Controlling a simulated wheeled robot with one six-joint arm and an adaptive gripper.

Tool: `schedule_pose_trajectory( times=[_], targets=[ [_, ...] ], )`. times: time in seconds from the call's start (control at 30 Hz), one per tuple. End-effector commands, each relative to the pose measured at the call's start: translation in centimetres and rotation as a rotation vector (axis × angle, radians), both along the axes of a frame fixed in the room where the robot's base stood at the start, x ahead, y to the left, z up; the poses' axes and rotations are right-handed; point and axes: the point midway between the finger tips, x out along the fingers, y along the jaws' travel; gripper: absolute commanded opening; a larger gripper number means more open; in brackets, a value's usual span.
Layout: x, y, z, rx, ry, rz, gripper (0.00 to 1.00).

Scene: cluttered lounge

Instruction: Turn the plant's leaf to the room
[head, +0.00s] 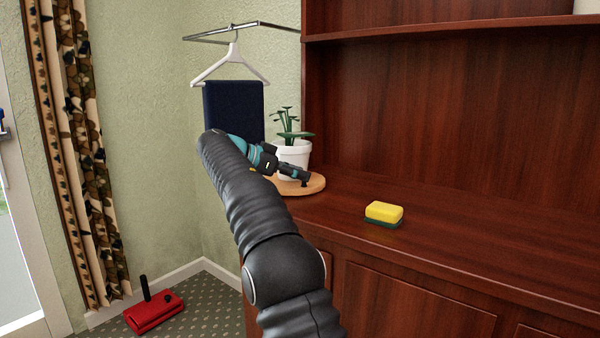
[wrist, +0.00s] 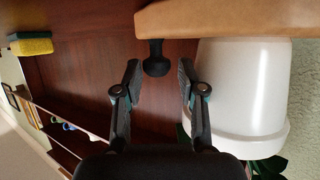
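The plant (head: 290,128) has green leaves, a broad one pointing right, and stands in a white pot (head: 294,153). The pot stands on a round wooden turntable (head: 316,184) on the cabinet top. A black knob (wrist: 156,58) sticks out at the turntable's edge. In the wrist view the white pot (wrist: 240,90) shows at the right and the wooden turntable (wrist: 215,19) along the top. My gripper (wrist: 158,68) is open, its two fingers on either side of the knob with gaps between. In the head view my arm and gripper partly hide the turntable.
A yellow and green sponge (head: 384,213) lies on the cabinet top (head: 450,240), right of the turntable. A dark blue cloth (head: 233,105) and white hanger (head: 232,68) hang behind my arm. A red object (head: 154,313) with a black handle is on the floor.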

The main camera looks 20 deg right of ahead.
Motion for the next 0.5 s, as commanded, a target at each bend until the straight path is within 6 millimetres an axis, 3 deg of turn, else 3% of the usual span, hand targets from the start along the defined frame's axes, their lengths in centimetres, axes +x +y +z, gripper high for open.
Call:
schedule_pose_trajectory(
  times=[0.23, 0.5],
  targets=[
    [-0.1, 0.3, 0.4, -0.001, -0.002, -0.003, 0.4],
    [-0.4, 4.2, 1.8, 0.0, -0.003, 0.0, 0.4]
  ],
)
